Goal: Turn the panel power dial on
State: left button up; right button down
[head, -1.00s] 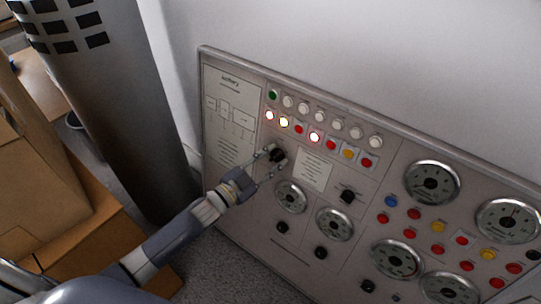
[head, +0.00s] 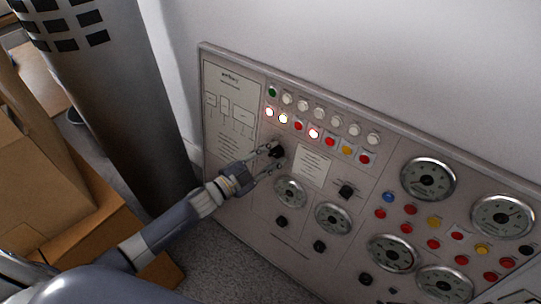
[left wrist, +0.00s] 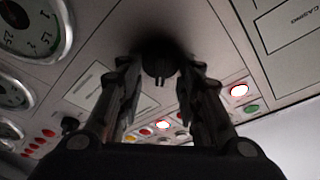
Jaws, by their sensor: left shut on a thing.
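The black power dial (head: 277,151) sits on the upright grey panel (head: 240,215), below the row of lit and coloured buttons. My left gripper (head: 275,157) reaches it from the lower left, with one finger on each side, and is shut on it. In the left wrist view the dial (left wrist: 158,62) shows between the two dark fingers (left wrist: 160,75), with a small ridge facing me. The dial's markings are hidden or too small to read. My right gripper is not in view.
Several round gauges (head: 333,218), more black knobs (head: 347,191) and coloured buttons (head: 388,197) surround the dial. Some lamps (head: 314,133) glow. Cardboard boxes (head: 45,190) stand at the left, beside a large grey column. Grey floor shows below the panel.

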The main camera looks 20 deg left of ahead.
pick_arm(q)
jog(key=o, duration=1)
jog(key=shift+c, duration=0.2)
jog(key=shift+s+a+f, duration=0.1)
jog(key=shift+s+a, duration=0.05)
jog(key=shift+s, duration=0.15)
jog(key=v, duration=1.1)
jog(key=shift+s+a, duration=0.1)
jog(key=shift+a, duration=0.05)
